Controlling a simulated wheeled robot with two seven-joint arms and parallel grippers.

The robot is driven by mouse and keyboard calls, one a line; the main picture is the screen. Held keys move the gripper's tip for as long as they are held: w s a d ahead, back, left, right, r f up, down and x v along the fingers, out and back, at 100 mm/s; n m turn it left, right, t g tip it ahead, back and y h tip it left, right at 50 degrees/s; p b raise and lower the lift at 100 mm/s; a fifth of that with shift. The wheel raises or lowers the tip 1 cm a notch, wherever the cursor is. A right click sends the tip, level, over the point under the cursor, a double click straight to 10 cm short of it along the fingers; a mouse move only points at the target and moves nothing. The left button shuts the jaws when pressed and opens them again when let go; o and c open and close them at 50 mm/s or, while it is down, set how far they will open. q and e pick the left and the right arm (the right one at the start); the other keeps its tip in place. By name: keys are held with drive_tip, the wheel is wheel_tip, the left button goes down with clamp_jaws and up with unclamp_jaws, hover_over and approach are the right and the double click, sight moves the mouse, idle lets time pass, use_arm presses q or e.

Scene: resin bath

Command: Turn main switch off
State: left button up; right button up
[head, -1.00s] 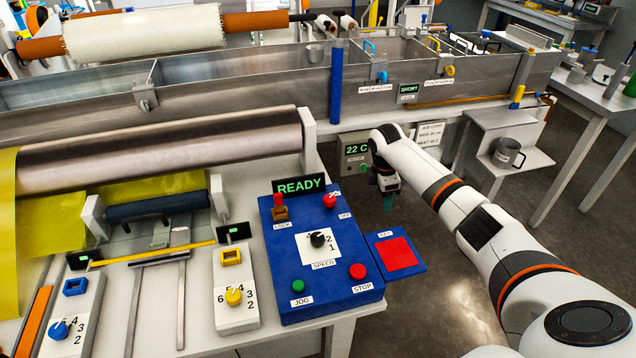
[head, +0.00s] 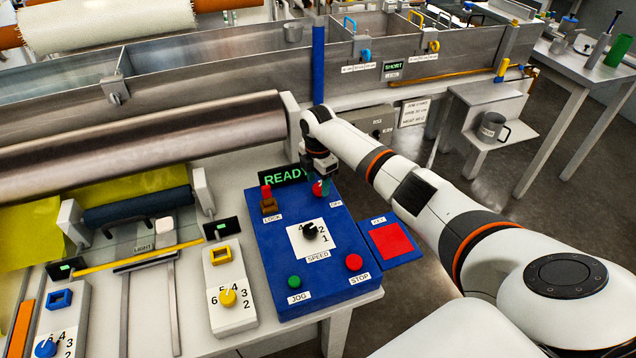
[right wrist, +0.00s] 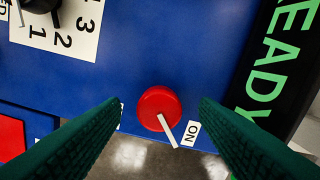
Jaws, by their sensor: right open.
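The main switch is a red round knob (head: 317,188) at the far right corner of the blue control panel (head: 275,245). In the right wrist view the red knob (right wrist: 158,105) has a white pointer, aimed at the ON label (right wrist: 190,133). An OFF label (head: 336,203) shows beside the knob in the head view. My right gripper (head: 323,182) is open above the knob. In the right wrist view its green fingers (right wrist: 160,108) stand either side of the knob, apart from it. My left gripper is not in view.
A READY display (head: 285,177) stands close behind the knob. A red lock piece (head: 267,195), the black speed knob (head: 310,230), the green jog button (head: 294,282) and the red stop button (head: 354,262) share the panel. A red key pad (head: 390,241) sits to the right.

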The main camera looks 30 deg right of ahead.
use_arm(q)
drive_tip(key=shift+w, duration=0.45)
use_arm(e)
drive_tip(key=shift+f, duration=0.75)
drive_tip(key=c, duration=1)
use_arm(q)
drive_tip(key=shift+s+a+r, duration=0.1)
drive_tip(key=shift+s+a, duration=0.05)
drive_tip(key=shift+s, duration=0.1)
use_arm(e)
drive_tip(key=shift+o, duration=0.2)
